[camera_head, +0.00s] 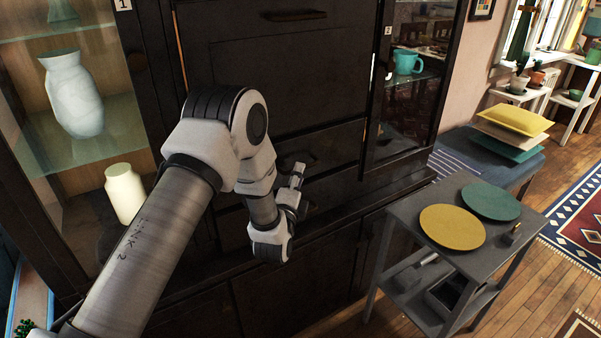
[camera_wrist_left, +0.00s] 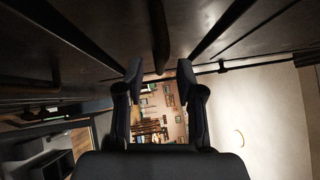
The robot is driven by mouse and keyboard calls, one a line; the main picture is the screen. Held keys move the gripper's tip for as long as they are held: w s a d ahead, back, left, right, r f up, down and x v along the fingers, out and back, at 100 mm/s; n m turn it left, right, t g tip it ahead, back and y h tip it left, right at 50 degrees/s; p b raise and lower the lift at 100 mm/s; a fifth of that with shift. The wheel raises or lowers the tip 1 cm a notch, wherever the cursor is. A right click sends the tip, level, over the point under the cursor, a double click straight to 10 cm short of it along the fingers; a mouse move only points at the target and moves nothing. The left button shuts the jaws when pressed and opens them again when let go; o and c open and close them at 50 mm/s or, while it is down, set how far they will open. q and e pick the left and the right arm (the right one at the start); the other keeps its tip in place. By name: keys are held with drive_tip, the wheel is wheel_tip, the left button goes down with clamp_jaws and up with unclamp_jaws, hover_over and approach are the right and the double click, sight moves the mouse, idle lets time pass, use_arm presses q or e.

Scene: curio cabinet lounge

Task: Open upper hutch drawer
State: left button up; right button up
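The dark wooden hutch (camera_head: 275,75) fills the middle of the head view. A drawer front (camera_head: 335,150) sits low on it, partly hidden behind my left arm. A dark bar handle (camera_wrist_left: 159,35) shows in the left wrist view, just beyond the fingertips and in line with the gap between them. My left gripper (camera_head: 298,176) is close to the drawer front in the head view. In the left wrist view its two fingers (camera_wrist_left: 159,72) are apart with nothing between them. Contact with the handle does not show. My right gripper is out of view.
Glass-fronted compartments flank the hutch; the left holds a pale vase (camera_head: 74,95) and a cream jar (camera_head: 124,192), the right a teal mug (camera_head: 408,61). A grey side table (camera_head: 397,213) with yellow (camera_head: 452,227) and green (camera_head: 490,202) plates stands close at right.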

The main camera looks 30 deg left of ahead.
use_arm(q)
drive_tip(key=x, duration=0.2)
drive_tip(key=shift+w+r, duration=0.1)
drive_tip(key=shift+w, duration=0.25)
drive_tip(key=shift+w+r, duration=0.1)
drive_tip(key=shift+w, duration=0.1)
drive_tip(key=shift+a, duration=0.15)
drive_tip(key=shift+c, duration=1.4)
clamp_jaws()
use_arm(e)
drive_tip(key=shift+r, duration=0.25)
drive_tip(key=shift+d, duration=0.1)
